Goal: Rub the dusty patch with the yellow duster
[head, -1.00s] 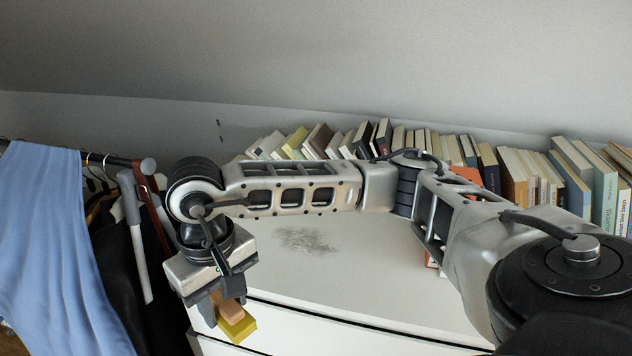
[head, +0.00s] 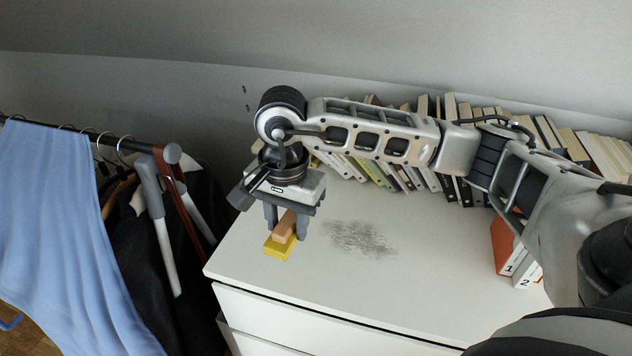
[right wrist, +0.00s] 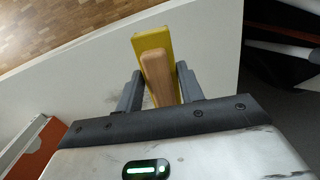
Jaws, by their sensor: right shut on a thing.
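The yellow duster (head: 279,249) has a wooden handle on a yellow base. My right gripper (head: 287,222) is shut on its handle, and the duster is over the left part of the white dresser top. It also shows in the right wrist view (right wrist: 153,42), with the handle between the fingers. I cannot tell whether its base touches the surface. The dusty patch (head: 360,238) is a grey smudge on the dresser top (head: 400,285), to the right of the duster and apart from it. My left gripper is not in view.
A row of books (head: 452,184) stands along the back of the dresser, partly behind my right arm. Orange and white binders (head: 508,250) stand at the right. A clothes rack with a blue cloth (head: 60,230) and dark garments is at the left. The front dresser top is clear.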

